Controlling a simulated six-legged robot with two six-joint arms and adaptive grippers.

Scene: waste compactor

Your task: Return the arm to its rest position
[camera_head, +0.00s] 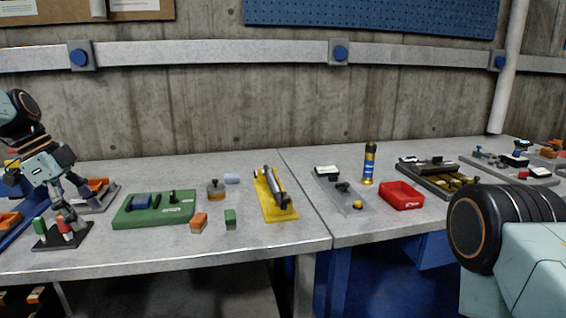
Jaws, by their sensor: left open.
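My left arm comes in at the left edge, and its gripper (68,208) points down over the left part of the grey workbench (150,262). The gripper is open. Below and around its fingertips is a small black base (64,240) carrying a green block (39,228) and a red and white piece (66,229). I cannot tell whether the fingers touch these pieces. A dark wheel-like joint and pale housing of my right arm fill the lower right corner; the right gripper is out of view.
A green board (125,213), an orange block (198,222), a small green block (230,219) and a yellow tray (262,202) lie right of the gripper. Bare bench lies along the front edge.

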